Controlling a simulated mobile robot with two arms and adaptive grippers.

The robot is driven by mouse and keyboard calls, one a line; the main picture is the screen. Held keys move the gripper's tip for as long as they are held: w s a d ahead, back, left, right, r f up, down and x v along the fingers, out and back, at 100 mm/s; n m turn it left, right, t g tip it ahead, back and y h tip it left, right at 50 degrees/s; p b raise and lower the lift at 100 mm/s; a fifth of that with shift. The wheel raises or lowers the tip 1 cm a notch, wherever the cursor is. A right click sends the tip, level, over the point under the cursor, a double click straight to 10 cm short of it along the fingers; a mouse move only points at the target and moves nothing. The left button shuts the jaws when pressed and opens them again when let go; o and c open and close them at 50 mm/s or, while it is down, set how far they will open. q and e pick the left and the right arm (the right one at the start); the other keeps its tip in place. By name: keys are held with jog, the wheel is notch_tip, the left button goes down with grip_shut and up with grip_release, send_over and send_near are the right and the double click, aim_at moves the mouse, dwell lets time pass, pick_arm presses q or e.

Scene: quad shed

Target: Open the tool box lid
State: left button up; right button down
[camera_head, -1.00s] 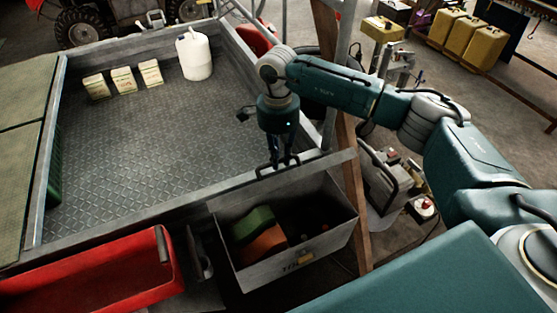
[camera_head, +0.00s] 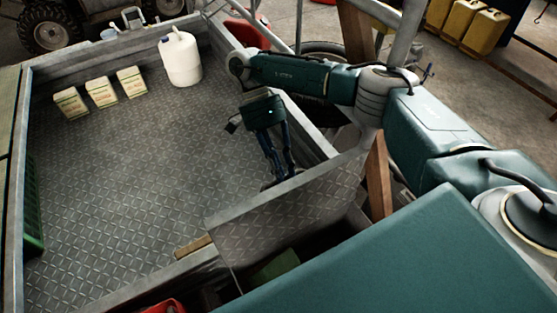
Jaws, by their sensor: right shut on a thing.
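The tool box lid (camera_head: 290,215) is a grey diamond-plate panel. It stands raised and steeply tilted at the back of the tool box, beside the trailer bed. My right gripper (camera_head: 280,180) reaches down from above with its fingers at the lid's upper edge, shut on it; the fingertips are partly hidden behind that edge. Below the lid the box interior is dark, and a green thing (camera_head: 272,268) shows inside. My own teal body covers most of the box front. My left gripper is not in view.
The trailer bed (camera_head: 120,190) is mostly bare diamond plate. A white canister (camera_head: 181,60) and three small cartons (camera_head: 101,92) stand at its back. A wooden post (camera_head: 378,178) stands close to the right of the lid. A red thing (camera_head: 163,307) shows at the bottom edge.

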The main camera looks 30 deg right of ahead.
jog(key=shift+f, duration=0.7)
jog(key=c, duration=1.7)
grip_release()
jog(key=shift+o, duration=0.4)
jog(key=shift+w, duration=0.2)
jog(key=shift+r, duration=0.2)
jog(key=shift+w, duration=0.15)
jog(key=v, duration=1.1)
jog(key=shift+w+r, duration=0.15)
jog(key=shift+r, duration=0.25)
